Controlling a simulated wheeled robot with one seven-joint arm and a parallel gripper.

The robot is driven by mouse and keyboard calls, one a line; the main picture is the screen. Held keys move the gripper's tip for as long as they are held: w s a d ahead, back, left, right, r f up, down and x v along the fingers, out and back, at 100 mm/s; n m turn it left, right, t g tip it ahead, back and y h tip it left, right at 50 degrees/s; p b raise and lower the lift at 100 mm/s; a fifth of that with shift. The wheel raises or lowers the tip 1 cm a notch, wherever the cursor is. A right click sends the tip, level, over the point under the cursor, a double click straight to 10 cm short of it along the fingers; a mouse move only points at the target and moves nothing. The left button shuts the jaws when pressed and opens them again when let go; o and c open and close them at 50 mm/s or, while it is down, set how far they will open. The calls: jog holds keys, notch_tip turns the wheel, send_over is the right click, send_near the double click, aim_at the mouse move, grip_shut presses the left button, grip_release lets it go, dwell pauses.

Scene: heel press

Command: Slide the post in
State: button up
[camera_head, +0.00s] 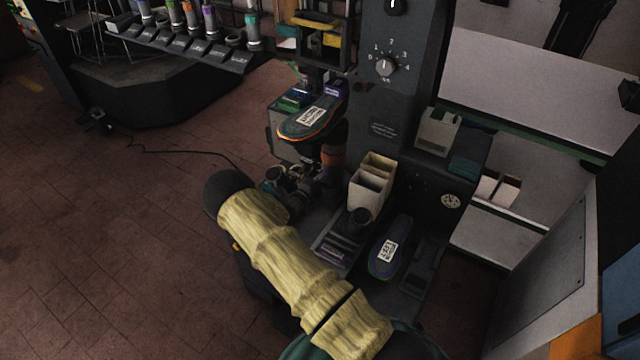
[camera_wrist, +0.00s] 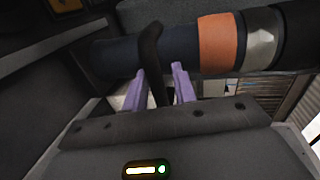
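The post is a dark cylinder with an orange band (camera_head: 333,152), upright beneath a sole-shaped pad (camera_head: 311,118) with a white label in the head view. In the wrist view the post (camera_wrist: 185,48) lies across the picture, with its orange band and a silvery collar toward the right. A curved black lever (camera_wrist: 152,62) stands in front of the post. My gripper (camera_wrist: 163,72) has two purple fingers spread either side of the lever, with a small gap at the right finger. Its tips are close to the post. In the head view my sleeved arm partly hides the gripper (camera_head: 300,185).
The press column (camera_head: 385,115) with a dial rises behind. A rack of coloured tools (camera_head: 190,30) is at upper left. The brick floor (camera_head: 100,240) at left is clear.

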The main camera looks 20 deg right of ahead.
jog(key=shift+f, duration=0.1)
jog(key=shift+a, duration=0.2)
jog(key=shift+s+a, duration=0.1)
jog(key=shift+a, duration=0.05)
jog(key=b+v, duration=0.2)
jog(key=v, duration=1.5)
jog(key=shift+b, duration=0.3)
